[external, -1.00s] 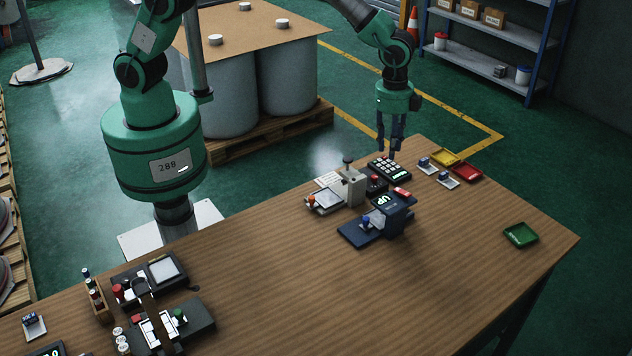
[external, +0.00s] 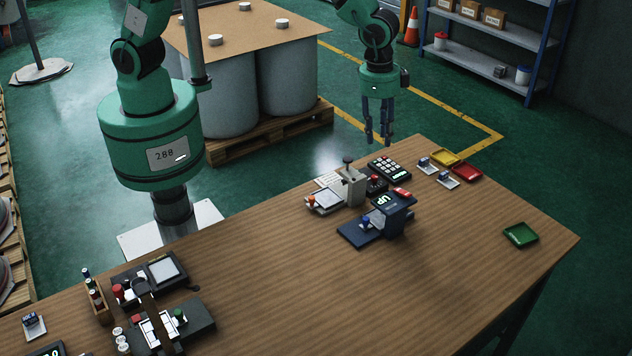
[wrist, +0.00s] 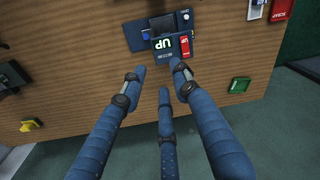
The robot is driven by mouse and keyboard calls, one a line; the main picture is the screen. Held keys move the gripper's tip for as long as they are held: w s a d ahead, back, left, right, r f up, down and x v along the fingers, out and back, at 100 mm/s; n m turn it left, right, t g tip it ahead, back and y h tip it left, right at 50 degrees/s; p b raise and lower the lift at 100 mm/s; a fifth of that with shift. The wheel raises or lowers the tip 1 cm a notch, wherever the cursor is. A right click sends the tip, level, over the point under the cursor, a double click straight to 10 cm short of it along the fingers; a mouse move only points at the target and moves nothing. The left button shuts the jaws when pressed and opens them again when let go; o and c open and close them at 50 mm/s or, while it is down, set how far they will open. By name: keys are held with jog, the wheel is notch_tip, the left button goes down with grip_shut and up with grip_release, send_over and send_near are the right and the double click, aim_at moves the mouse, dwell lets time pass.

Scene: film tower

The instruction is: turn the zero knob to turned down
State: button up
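A dark blue device (external: 395,216) with a lit display reading UP and a red part on top stands right of the middle of the table. A small blue knob (external: 366,222) sits on its low left part.
A grey device (external: 352,188) with a black-topped post stands close left of the blue one. A keypad (external: 389,171) lies behind it. Yellow and red trays (external: 466,172) are behind to the right; a green tray (external: 520,235) is at far right. The table's front middle is clear.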

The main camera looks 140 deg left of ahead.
jog(key=shift+d+r, duration=0.15)
jog(key=shift+d, duration=0.05)
dwell(0.4)
jog(key=s+a+f+n, duration=0.2)
jog(key=a+f+n, duration=0.1)
jog(key=a+f, duration=0.8)
notch_tip(320, 180, down, 4)
jog(key=shift+a+r+g+h, duration=0.15)
jog(key=shift+a+g+h, duration=0.15)
jog(key=shift+g, duration=0.1)
jog(key=shift+s+d, duration=0.1)
jog(key=shift+s, duration=0.05)
notch_tip(320, 180, down, 14)
jog(key=shift+s+r, duration=0.1)
jog(key=shift+s, duration=0.05)
grip_shut()
